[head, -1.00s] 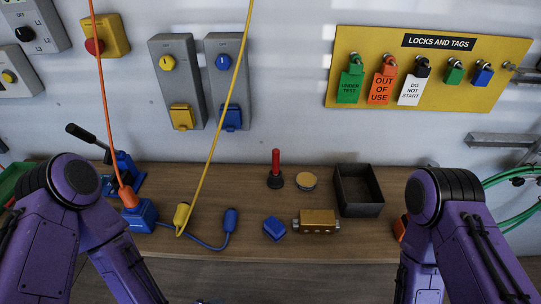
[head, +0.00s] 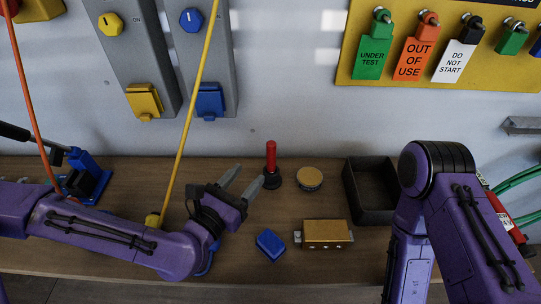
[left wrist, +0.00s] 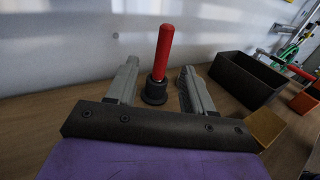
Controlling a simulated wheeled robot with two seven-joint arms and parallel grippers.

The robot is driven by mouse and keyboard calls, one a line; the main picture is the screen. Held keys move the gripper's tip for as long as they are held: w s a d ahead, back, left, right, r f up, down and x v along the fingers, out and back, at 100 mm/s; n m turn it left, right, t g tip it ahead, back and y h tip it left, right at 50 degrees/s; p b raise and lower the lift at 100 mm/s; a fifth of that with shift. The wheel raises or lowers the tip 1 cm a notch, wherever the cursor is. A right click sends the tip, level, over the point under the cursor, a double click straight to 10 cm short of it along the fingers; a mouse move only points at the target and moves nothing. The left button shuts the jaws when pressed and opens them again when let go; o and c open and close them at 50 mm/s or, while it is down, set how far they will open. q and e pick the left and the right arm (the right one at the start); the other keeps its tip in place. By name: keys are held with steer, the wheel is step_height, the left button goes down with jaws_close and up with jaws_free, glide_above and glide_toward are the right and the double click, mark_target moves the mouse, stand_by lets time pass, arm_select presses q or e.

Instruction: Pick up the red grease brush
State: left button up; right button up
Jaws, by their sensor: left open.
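The red grease brush (head: 271,160) stands upright on the wooden bench, its black base (head: 272,180) down. It also shows in the left wrist view (left wrist: 163,50), between and beyond my two fingers. My left gripper (head: 243,183) is open and empty, just left of the brush, with its fingers pointing toward it. In the left wrist view the open fingers (left wrist: 158,85) lie to either side of the brush's black base, with gaps on both sides. My right arm shows at the right; its gripper is out of view.
A round tan-lidded tin (head: 310,178) stands right of the brush. A black open tray (head: 374,217) is further right. A brass block (head: 327,233) and a blue block (head: 270,244) lie nearer the front. A yellow cable (head: 190,110) hangs left of my gripper.

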mark_target(269, 149)
arm_select(q)
steer(key=w+d, duration=0.1)
steer(key=w, duration=0.1)
steer(key=w+d+r+p, duration=0.1)
steer(key=w+d, duration=0.1)
steer(key=w+d+r+p, duration=0.1)
steer(key=w+d, duration=0.1)
steer(key=w, duration=0.1)
steer(key=shift+w+d+f+p, duration=0.35)
steer(key=shift+w+d, duration=0.25)
steer(key=shift+w, duration=0.3)
steer(key=shift+a, duration=0.1)
jaws_close()
